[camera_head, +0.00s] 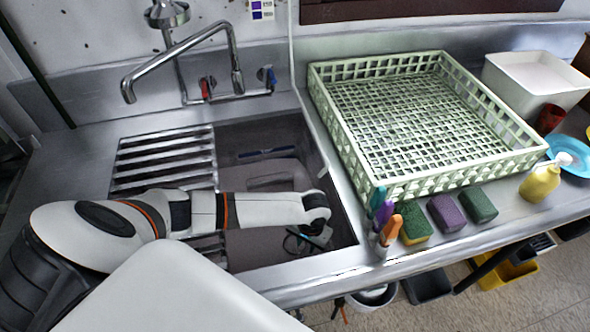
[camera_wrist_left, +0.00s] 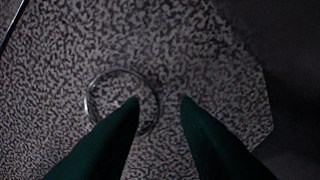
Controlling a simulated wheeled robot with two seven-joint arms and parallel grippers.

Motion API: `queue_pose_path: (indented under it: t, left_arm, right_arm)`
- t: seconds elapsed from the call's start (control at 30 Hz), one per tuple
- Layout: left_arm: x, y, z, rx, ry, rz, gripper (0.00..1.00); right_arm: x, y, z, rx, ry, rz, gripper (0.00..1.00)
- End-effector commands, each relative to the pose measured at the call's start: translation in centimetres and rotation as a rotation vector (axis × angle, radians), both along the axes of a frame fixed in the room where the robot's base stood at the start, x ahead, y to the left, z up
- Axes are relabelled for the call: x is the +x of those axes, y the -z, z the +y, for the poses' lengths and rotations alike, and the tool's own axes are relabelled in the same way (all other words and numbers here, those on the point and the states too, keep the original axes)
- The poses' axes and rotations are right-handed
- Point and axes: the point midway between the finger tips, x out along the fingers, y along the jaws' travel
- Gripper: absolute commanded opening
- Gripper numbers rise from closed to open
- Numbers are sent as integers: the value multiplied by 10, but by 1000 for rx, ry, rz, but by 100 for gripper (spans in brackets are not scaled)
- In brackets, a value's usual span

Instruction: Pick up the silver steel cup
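In the left wrist view, a thin shiny round metal rim (camera_wrist_left: 90,90) looks like the silver steel cup seen from above. It sits on a speckled grey surface, and its inside looks much like that surface. My left gripper (camera_wrist_left: 159,100) is open, with two dark green fingers apart; the left fingertip overlaps the rim's right part and the right fingertip is outside it. I cannot tell whether they touch. In the head view, my left gripper (camera_head: 305,242) reaches down into the sink basin (camera_head: 262,250); the cup is not clearly visible there. My right gripper is not in view.
A pale green dish rack (camera_head: 395,185) stands right of the sink. Sponges (camera_head: 446,213) and a holder with coloured handles (camera_head: 381,245) line the counter front. A faucet (camera_head: 180,65) rises behind the sink. Slatted bars (camera_head: 165,160) cover the basin's left side.

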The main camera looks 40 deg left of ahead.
Motion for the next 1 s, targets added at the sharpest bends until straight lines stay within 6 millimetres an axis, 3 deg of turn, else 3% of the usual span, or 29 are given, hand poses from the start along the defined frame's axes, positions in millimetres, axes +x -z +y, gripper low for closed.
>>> queue_pose_path:
  t: [0.17, 0.43, 0.73, 0.77, 0.93, 1.0]
  left_arm:
    - [-1, 13, 2, 2, 0, 1, 29]
    - [-4, 51, 6, 2, 0, 0, 29]
    - [-4, 57, 7, 0, 1, -2, 29]
    - [-4, 57, 7, 0, 1, -2, 27]
    - [-4, 57, 7, 0, 1, -2, 0]
    - [-4, 57, 7, 0, 1, -2, 0]
  right_arm:
    - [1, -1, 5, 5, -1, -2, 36]
    - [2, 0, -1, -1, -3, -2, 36]
    - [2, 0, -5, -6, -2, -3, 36]
    - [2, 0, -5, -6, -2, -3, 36]
    - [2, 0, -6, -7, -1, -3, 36]
    - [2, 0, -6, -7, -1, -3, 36]
